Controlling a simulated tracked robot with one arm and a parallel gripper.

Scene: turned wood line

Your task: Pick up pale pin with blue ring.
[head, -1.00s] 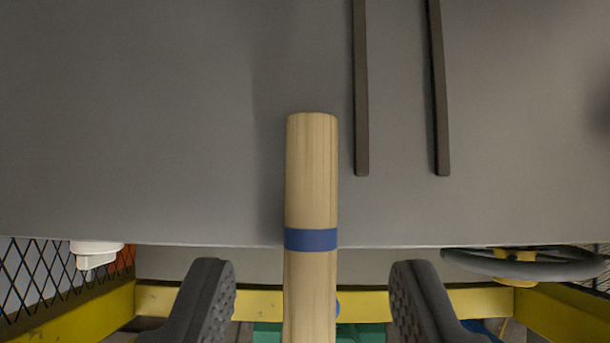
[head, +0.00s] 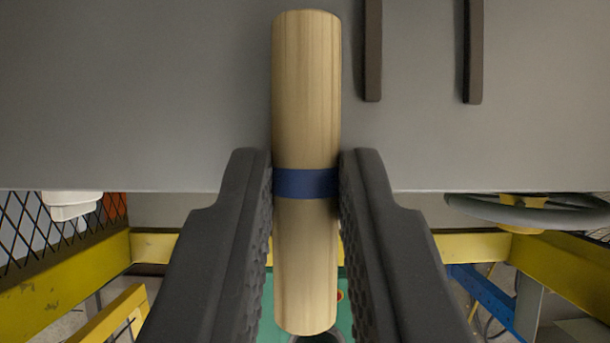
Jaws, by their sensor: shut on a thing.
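The pale wooden pin (head: 306,100) with a blue ring (head: 305,183) is in the middle of the head view, lying lengthwise away from me. Its far part is over the grey surface and its near end sticks out past the surface's edge. My gripper (head: 306,165) is shut on the pin, one dark ridged finger on each side, with the fingertips at about the blue ring. I cannot tell whether the pin still touches the surface.
Two dark parallel rails (head: 372,50) lie on the grey surface (head: 150,90), right of the pin. Below the edge are a yellow frame (head: 470,245), a grey wheel (head: 530,212) at right, and a white fitting (head: 72,205) with black mesh at left. The surface left of the pin is clear.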

